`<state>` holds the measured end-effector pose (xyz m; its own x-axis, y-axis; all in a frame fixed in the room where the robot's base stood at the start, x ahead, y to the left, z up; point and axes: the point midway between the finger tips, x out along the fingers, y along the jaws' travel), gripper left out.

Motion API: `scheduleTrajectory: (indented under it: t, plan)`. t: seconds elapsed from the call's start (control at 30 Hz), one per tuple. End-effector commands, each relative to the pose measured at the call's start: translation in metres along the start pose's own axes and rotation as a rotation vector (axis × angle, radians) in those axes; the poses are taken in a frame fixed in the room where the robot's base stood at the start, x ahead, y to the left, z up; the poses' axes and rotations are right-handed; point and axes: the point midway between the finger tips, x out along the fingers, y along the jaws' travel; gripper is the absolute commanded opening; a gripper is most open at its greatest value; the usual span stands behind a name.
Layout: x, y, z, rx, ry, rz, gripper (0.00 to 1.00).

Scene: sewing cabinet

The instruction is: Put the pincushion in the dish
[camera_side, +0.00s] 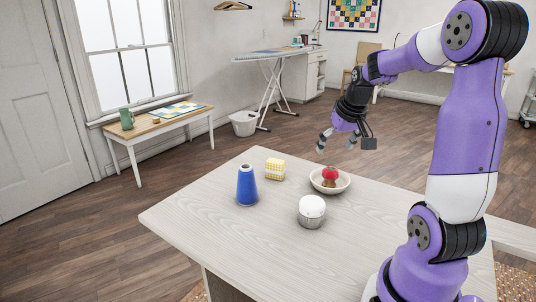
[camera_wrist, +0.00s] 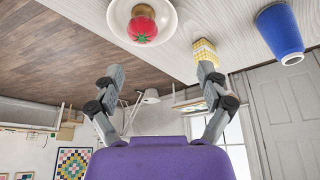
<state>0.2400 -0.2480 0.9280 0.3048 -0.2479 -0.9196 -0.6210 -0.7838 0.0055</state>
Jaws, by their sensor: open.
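The pincushion, a red tomato shape with a green star (camera_wrist: 142,25), sits in the white dish (camera_wrist: 169,34). In the side view the red pincushion (camera_side: 330,173) shows inside the dish (camera_side: 316,184), with a brownish-gold piece at its base that I cannot make out. My gripper (camera_side: 336,146) is raised above and beyond the dish, apart from it. In the wrist view my gripper (camera_wrist: 162,72) has its two fingers spread wide with nothing between them.
A blue cone (camera_side: 246,187), a yellow checked block (camera_side: 274,169) and a white-topped ribbed jar (camera_side: 312,211) stand around the dish on the pale wooden table (camera_side: 215,230). The table's front left is clear. A bench and an ironing board stand farther off.

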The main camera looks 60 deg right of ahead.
Motion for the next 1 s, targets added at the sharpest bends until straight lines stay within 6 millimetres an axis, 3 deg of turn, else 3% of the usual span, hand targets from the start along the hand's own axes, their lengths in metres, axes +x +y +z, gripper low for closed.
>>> scheduleTrajectory:
  t: [0.07, 0.2, 0.33, 0.43, 0.53, 1.0]
  plan:
    - [-0.022, -0.044, 0.010, -0.102, 0.021, -0.040, 0.87]
    - [-0.063, -0.118, 0.058, -0.310, 0.051, -0.134, 0.87]
    - [-0.090, -0.155, 0.109, -0.472, 0.073, -0.220, 0.87]
    - [-0.100, -0.167, 0.137, -0.554, 0.082, -0.266, 0.87]
    - [-0.104, -0.171, 0.152, -0.595, 0.086, -0.291, 0.87]
    - [-0.104, -0.171, 0.154, -0.602, 0.086, -0.295, 0.87]
